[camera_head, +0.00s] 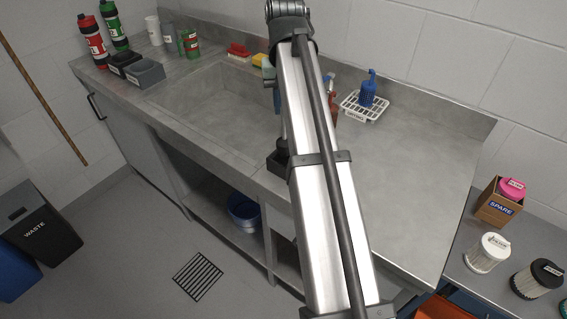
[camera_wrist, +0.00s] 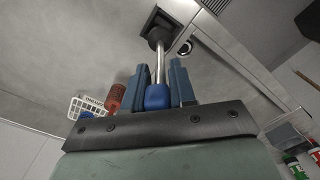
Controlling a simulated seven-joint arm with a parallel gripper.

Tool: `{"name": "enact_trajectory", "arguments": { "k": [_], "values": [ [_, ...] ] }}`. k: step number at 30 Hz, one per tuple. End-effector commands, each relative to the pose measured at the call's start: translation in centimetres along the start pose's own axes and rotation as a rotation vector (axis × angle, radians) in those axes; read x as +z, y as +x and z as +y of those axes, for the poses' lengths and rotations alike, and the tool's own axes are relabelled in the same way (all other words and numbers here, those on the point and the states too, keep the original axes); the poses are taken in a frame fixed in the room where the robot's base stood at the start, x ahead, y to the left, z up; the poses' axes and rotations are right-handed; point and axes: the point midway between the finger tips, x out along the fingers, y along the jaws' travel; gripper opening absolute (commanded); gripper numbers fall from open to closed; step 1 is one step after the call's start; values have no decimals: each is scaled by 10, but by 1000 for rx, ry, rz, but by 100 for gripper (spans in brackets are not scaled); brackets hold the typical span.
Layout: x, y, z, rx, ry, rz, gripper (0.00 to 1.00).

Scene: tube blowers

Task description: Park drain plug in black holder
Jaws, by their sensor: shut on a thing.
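The drain plug has a blue knob (camera_wrist: 157,97) on a long metal stem. My gripper (camera_wrist: 159,88) has its two blue fingers on either side of the knob and is shut on it. The stem runs down to the square black holder (camera_wrist: 158,22) on the counter. The stem's lower end meets the holder, but I cannot tell whether the plug's bottom is fully seated. In the head view the black holder (camera_head: 278,167) shows at the counter's front, beside my arm. My arm hides most of the gripper and plug there.
A dark round ring (camera_wrist: 185,47) lies beside the holder. The sink basin (camera_head: 205,92) is left of my arm. A white rack (camera_head: 362,108) with a blue bottle (camera_head: 368,90) and a reddish bottle (camera_head: 333,106) stand behind. The counter's right side is clear.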

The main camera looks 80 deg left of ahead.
Motion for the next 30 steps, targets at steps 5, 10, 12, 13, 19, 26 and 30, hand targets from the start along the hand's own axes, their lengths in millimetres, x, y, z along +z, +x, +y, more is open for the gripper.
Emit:
{"name": "enact_trajectory", "arguments": {
  "k": [5,10,12,13,19,26,30],
  "values": [
    [2,9,-4,0,-12,-4,0],
    [3,28,-4,0,-11,-4,0],
    [3,38,-4,0,-11,-4,0],
    [3,41,-4,0,-11,-4,0],
    [2,50,-4,0,-10,-3,0],
    [2,51,-4,0,-10,-3,0],
    [2,53,-4,0,-10,-2,27]
  ]
}}
